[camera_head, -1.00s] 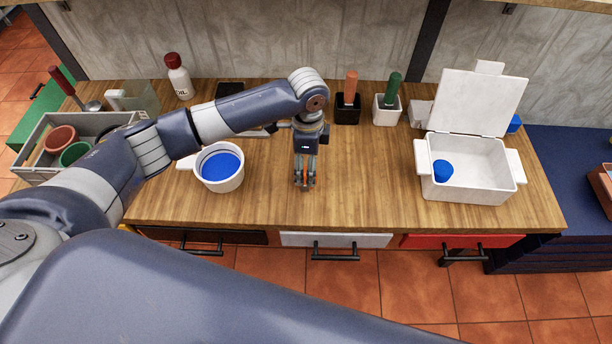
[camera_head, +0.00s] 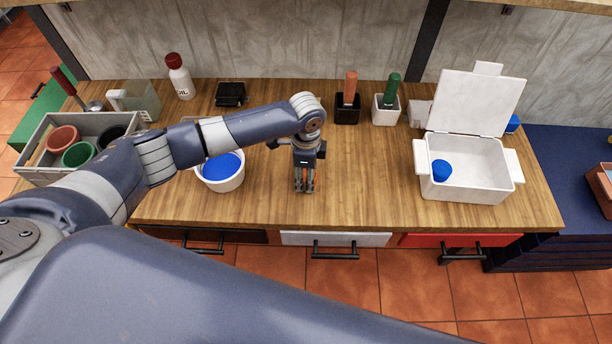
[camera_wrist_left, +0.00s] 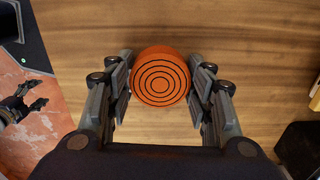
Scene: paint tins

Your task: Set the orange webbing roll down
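The orange webbing roll (camera_wrist_left: 160,77) shows in the left wrist view as a round orange end with dark concentric rings. My left gripper (camera_wrist_left: 160,80) has one finger on each side of it, close against its edges, and appears shut on it. In the head view my left gripper (camera_head: 305,189) points down over the front middle of the wooden worktop (camera_head: 370,185). The roll is mostly hidden between the fingers there. I cannot tell whether its underside touches the wood.
A white tub with blue contents (camera_head: 222,170) stands left of the gripper. A white lidded box (camera_head: 470,190) holding a blue item (camera_head: 441,170) stands at the right. Black (camera_head: 347,110) and white (camera_head: 386,112) brush holders stand behind. Worktop between gripper and box is clear.

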